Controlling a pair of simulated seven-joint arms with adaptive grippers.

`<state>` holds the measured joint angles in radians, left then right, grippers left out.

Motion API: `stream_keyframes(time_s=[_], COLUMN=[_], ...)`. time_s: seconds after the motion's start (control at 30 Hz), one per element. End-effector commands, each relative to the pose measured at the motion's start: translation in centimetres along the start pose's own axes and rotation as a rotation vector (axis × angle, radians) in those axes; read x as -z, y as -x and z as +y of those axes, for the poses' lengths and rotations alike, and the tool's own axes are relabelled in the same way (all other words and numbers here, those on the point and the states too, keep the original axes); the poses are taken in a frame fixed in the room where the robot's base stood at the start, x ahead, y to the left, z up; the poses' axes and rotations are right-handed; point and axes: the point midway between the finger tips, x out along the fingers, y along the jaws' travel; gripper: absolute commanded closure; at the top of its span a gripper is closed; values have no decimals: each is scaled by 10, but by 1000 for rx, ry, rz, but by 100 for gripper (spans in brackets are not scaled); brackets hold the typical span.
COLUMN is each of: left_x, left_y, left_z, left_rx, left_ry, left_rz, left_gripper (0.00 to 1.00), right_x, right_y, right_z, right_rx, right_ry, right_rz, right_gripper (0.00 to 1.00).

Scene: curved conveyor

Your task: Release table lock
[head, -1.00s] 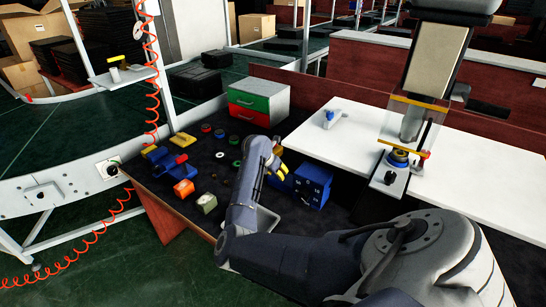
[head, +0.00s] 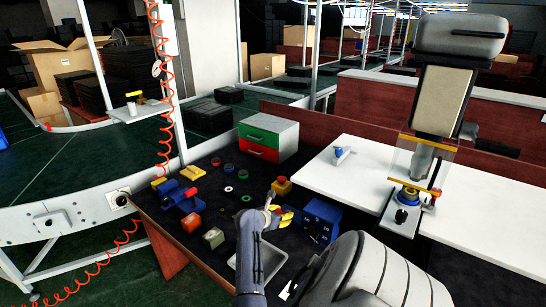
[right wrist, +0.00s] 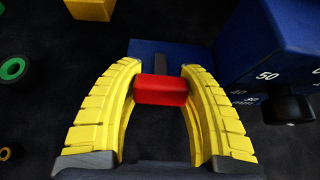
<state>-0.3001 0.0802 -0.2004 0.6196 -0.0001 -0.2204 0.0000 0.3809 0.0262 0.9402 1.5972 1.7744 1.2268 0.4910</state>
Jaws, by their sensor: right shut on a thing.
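My right gripper (head: 284,216) is low over the dark work table, just left of a blue box (head: 322,214). In the right wrist view its yellow fingers (right wrist: 161,72) are shut on a small red block-shaped handle (right wrist: 160,90). A dark stem runs from the handle over a blue base (right wrist: 180,48) behind it. I cannot tell from these frames whether this handle is the table lock. In the head view the fingers hide the handle. My left gripper is not in view.
The blue box with numbers (right wrist: 272,45) stands close to the right finger. A red-and-green drawer box (head: 268,138) stands farther back. Small coloured parts lie at left. A white table (head: 365,175) is at right.

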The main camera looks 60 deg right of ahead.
Motion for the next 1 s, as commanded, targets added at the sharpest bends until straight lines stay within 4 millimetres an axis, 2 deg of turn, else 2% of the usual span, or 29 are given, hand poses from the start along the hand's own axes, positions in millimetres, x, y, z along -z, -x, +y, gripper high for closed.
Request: stream_keyframes(time_s=[0.4, 0.43, 0.6, 0.67, 1.0], left_x=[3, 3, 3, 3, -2], left_y=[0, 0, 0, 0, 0], left_z=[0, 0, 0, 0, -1], left_rx=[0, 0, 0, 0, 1], left_ry=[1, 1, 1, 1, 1], left_rz=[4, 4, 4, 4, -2], left_gripper=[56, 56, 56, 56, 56], right_x=[-2, -2, -1, 0, 1], right_y=[2, 2, 1, 0, 3], right_z=[2, 2, 0, 0, -2], right_rx=[-4, -4, -2, -1, 1], right_ry=[0, 0, 0, 0, 1], right_rz=[-10, -10, -7, -6, -4], right_gripper=[100, 58, 39, 32, 31])
